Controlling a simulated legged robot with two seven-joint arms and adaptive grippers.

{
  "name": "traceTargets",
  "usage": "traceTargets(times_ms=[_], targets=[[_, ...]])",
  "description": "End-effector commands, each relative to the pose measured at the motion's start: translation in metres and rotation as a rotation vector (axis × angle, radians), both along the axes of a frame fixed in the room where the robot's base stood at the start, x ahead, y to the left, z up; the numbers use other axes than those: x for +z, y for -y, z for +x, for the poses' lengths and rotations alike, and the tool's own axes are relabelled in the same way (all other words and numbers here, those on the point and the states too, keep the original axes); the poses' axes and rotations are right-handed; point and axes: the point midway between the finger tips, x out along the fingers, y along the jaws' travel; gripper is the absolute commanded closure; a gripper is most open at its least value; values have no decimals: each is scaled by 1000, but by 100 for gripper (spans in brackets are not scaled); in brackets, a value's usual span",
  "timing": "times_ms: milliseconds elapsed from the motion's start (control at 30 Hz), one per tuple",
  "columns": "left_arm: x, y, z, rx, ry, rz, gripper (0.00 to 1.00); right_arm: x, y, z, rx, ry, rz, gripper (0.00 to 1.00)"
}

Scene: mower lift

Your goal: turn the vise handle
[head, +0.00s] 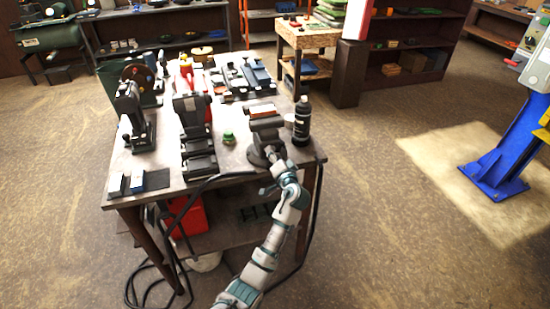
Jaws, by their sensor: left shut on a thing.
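The grey vise (266,134) is on the front right corner of the workbench (235,155). Its jaws have reddish-orange faces along the top. My left arm reaches up from the bottom of the head view. My left gripper (272,166) is at the front of the vise, low by its screw end, and is shut on the vise handle. The handle itself is mostly hidden by the gripper and too small to make out. My right gripper is out of view.
A black bottle (302,121) stands close to the right of the vise. A small green object (228,138) lies to its left. Dark machines (194,140) fill the bench's middle and left. Cables (316,210) hang at the front. Floor to the right is open before a blue lift post (497,165).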

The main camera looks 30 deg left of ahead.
Motion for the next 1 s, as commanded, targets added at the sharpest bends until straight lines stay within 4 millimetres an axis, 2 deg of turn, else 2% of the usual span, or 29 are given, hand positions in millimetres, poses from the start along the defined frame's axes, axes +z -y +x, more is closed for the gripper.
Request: traceTargets(times_ms=[33, 400, 900, 933, 1000], targets=[[-13, 2, 0, -1, 4, -30, 95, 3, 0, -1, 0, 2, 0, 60], [-12, 2, 1, -1, 106, -117, 95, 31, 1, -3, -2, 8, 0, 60], [-11, 2, 1, 0, 119, -126, 95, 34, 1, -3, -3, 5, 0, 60], [-11, 2, 1, 0, 119, -126, 55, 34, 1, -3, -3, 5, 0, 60], [-10, 2, 1, 0, 120, -125, 38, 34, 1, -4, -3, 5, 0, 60]])
